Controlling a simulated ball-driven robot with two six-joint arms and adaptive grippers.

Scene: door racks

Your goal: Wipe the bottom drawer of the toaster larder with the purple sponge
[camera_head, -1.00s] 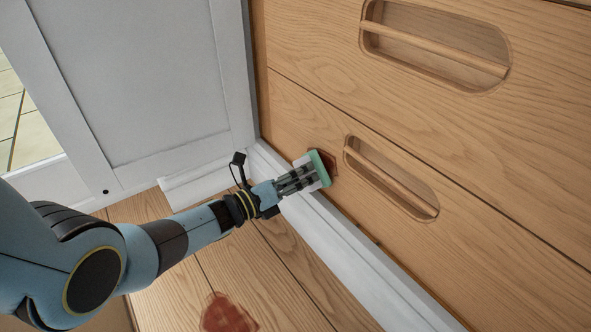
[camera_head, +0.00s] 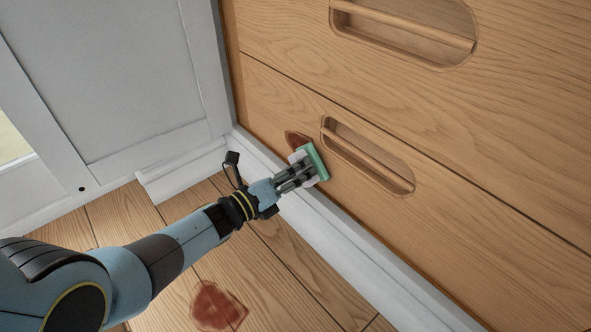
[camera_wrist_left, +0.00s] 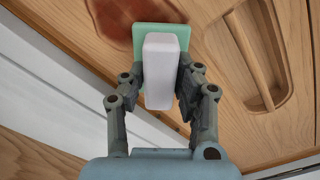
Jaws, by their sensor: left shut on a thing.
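The held sponge is white with a green face, not purple. My left gripper (camera_head: 293,178) is shut on this sponge (camera_head: 315,162), which also shows in the left wrist view (camera_wrist_left: 158,72). Its green side faces the bottom drawer (camera_head: 420,215) and looks to be against it or very near; I cannot tell if it touches. A dark red-brown stain (camera_head: 296,140) is on the drawer front, just up and left of the sponge. It also shows in the left wrist view (camera_wrist_left: 121,17), partly behind the sponge. My right gripper is not in view.
The drawer's recessed handle (camera_head: 368,156) is just right of the sponge. Another drawer with a recessed handle (camera_head: 405,30) is above. A white plinth (camera_head: 330,245) runs below the drawers, and a white panel (camera_head: 110,80) stands at left. Another red-brown stain (camera_head: 217,306) is on the wooden floor.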

